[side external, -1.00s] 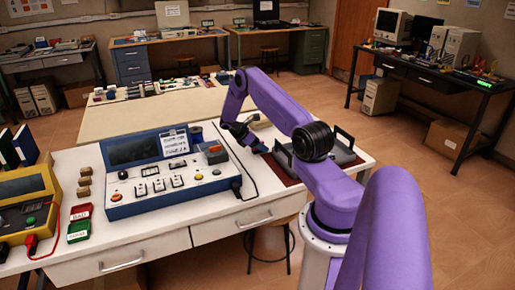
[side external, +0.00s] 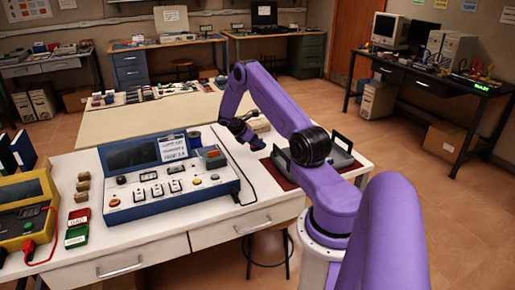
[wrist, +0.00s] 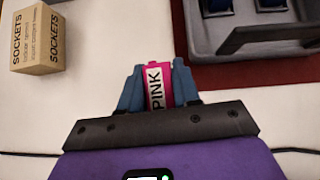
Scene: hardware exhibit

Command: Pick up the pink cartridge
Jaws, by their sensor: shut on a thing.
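The pink cartridge (wrist: 155,86), with a white label reading PINK, sits between the two blue fingers of my gripper (wrist: 157,80) in the wrist view. The fingers are shut on its sides, with the label facing the camera. In the side external view my gripper (side external: 257,145) is over the white table, between the blue-edged console and the grey tray. The cartridge cannot be made out there, and its contact with the table cannot be judged.
The grey tray (wrist: 208,40) holds dark blue items and sits on a dark red mat (wrist: 270,76). A cardboard SOCKETS box (wrist: 38,40) stands at the upper left of the wrist view. The console (side external: 170,195) stands left of my gripper, with a black cable nearby.

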